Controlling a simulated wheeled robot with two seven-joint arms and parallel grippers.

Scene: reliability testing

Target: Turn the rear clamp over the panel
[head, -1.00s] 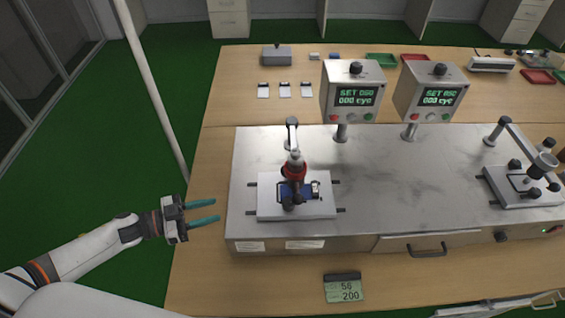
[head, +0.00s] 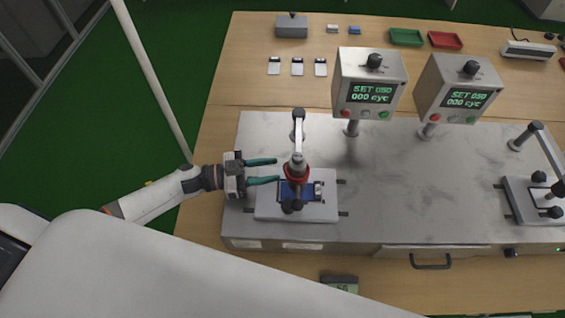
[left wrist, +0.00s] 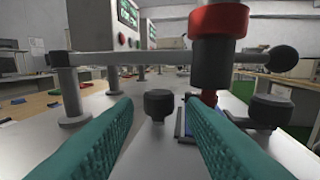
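The panel (head: 314,188) is a small dark blue piece on a white fixture plate (head: 268,208), partly hidden under a red-collared plunger (head: 297,172). In the left wrist view, a black clamp knob (left wrist: 158,102) stands at the rear side, between my fingers in the picture; contact cannot be told. A second black knob (left wrist: 270,110) stands on the front side, and it also shows in the head view (head: 291,206). The rear knob is mostly hidden in the head view. My left gripper (head: 277,170) is open and empty, its teal fingers reaching the fixture from the left. My right gripper is not in view.
The plunger's arm (head: 298,127) rises just beyond my fingers. Two control boxes (head: 369,82) (head: 457,90) stand behind, on the metal bench top (head: 420,185). A similar fixture (head: 525,210) is at the right. The bench middle is clear.

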